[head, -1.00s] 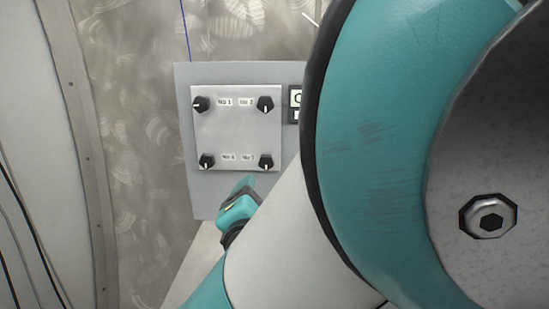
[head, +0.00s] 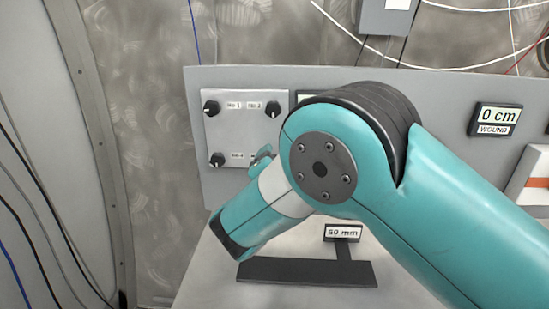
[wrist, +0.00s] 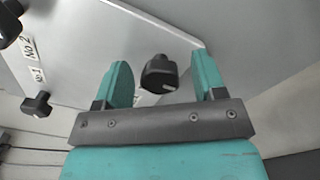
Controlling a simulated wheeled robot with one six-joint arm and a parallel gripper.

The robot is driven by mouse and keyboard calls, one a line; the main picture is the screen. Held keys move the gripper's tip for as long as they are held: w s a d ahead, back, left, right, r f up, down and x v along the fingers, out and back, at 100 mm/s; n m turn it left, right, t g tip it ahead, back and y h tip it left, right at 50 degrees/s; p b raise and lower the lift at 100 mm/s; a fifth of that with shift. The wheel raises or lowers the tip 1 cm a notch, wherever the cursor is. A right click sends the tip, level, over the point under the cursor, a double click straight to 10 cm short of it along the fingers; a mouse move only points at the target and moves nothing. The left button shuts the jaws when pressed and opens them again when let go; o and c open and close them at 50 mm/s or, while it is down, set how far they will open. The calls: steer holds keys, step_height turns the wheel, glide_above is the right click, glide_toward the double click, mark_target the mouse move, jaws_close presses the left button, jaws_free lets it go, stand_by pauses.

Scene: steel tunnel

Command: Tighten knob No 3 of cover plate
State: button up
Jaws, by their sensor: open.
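The cover plate (head: 240,128) is a light square panel with black knobs at its corners. Knob No 1 (head: 211,108), knob No 2 (head: 273,109) and the lower left knob (head: 217,160) show in the head view. The lower right corner, with knob No 3, is hidden behind my arm and gripper (head: 263,155). In the wrist view, my gripper (wrist: 161,62) is open, with one finger on each side of a black knob (wrist: 160,78), apparently No 3. Gaps show between the fingers and this knob. Its white mark is visible.
The plate sits on a grey panel (head: 440,97) with a "0 cm" display (head: 495,119) at right. A "50 mm" sign (head: 342,232) and a dark flat bracket (head: 300,271) are below my arm. Cables hang at the left wall and top right.

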steer(key=shift+w, duration=0.1)
steer(key=c, duration=0.9)
steer(key=shift+f+b, duration=0.15)
steer(key=shift+b, duration=0.3)
steer(key=m+b, duration=0.2)
steer(key=b, duration=0.1)
steer(key=shift+f+m+b, duration=0.2)
steer(key=shift+m+b, duration=0.1)
steer(key=shift+m, duration=0.1)
steer(key=m+b, duration=0.5)
steer(key=b, duration=0.2)
steer(key=shift+f+m, duration=0.1)
steer(key=shift+m, duration=0.2)
steer(key=m+b, duration=0.5)
steer(key=b, duration=0.2)
steer(key=m+b, duration=0.3)
steer(key=b, duration=0.1)
steer(key=shift+r, duration=0.2)
steer(key=shift+r+m, duration=0.1)
steer(key=shift+m, duration=0.3)
